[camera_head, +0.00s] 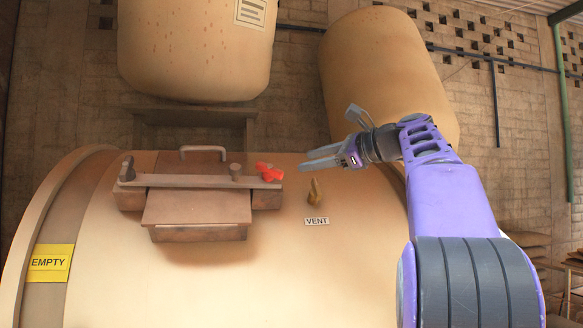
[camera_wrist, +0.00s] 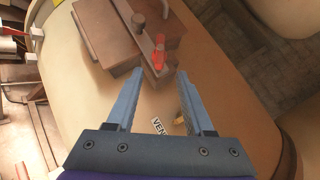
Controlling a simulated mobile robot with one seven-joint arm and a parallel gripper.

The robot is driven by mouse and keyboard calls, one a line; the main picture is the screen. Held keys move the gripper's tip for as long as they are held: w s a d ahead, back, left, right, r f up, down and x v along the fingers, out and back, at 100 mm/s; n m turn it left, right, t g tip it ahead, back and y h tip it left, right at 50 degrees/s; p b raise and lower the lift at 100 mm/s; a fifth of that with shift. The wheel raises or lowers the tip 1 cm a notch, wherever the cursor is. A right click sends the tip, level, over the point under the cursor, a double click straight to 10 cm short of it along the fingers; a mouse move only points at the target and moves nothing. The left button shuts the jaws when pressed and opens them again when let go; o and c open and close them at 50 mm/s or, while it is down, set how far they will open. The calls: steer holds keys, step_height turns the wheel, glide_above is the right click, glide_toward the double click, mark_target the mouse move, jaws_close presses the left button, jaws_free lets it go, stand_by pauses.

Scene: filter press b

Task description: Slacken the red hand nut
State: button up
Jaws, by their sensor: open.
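The red hand nut (camera_head: 269,171) sits at the right end of the clamp bar (camera_head: 205,181) that lies across the hatch lid on the big cream vessel. It also shows in the wrist view (camera_wrist: 158,52), ahead of the fingertips. My gripper (camera_head: 308,160) is open and empty, to the right of the nut and apart from it. In the wrist view my gripper (camera_wrist: 152,74) has its two fingers spread wide, with the nut beyond the gap between them.
A brass vent valve (camera_head: 314,192) stands below my gripper, above a VENT label (camera_head: 317,221). A dark knob (camera_head: 235,171) rises from the bar left of the nut. A lid handle (camera_head: 203,150) stands behind the bar. Two rusty tanks hang behind.

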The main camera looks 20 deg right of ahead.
steer(key=v, duration=0.6)
steer(key=shift+s, duration=0.1)
steer(key=n+y, duration=0.1)
steer(key=y, duration=0.1)
glide_toward(276, 169)
steer(key=shift+t, duration=0.3)
steer(key=x, duration=1)
steer(key=shift+a+f, duration=0.15)
steer(key=shift+f, duration=0.1)
jaws_close()
